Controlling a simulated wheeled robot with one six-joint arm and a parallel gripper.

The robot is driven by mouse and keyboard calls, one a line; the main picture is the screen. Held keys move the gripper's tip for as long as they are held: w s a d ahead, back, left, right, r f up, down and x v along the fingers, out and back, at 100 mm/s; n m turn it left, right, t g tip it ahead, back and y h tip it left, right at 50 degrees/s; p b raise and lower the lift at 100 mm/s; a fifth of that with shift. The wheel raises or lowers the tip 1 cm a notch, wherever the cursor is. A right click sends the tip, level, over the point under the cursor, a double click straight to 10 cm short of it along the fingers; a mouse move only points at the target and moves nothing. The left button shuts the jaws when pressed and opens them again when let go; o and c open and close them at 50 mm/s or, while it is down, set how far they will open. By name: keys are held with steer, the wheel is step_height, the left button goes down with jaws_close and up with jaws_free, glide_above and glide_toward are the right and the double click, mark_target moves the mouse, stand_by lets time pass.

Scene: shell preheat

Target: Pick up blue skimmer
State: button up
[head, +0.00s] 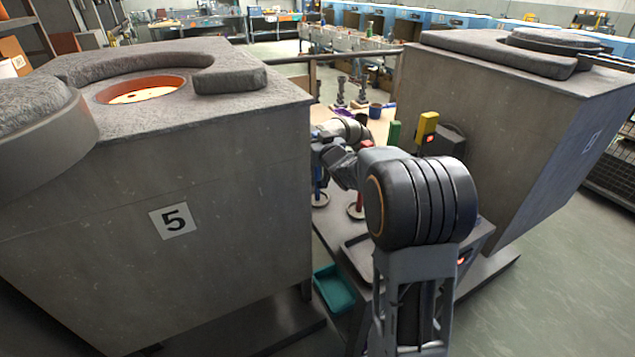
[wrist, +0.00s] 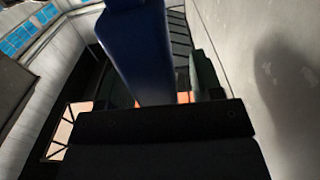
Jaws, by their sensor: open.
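The blue skimmer (head: 317,188) stands upright in the head view, with a pale round disc at its foot, beside the left furnace block. My arm covers its upper part there. In the wrist view, a broad blue handle (wrist: 136,48) rises close in front of the camera, leaning slightly left. My gripper (wrist: 160,80) is open, with one dark finger on each side of the handle. I cannot tell whether either finger touches it. In the head view my gripper (head: 322,158) is partly hidden by my wrist.
A red skimmer (head: 357,203) stands just right of the blue one. The furnace block marked 5 (head: 230,190) is close on the left; another block (head: 500,130) stands on the right. A teal tray (head: 334,290) sits low. Green (head: 394,133) and yellow (head: 427,127) items stand behind my arm.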

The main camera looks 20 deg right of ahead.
steer(key=c, duration=1)
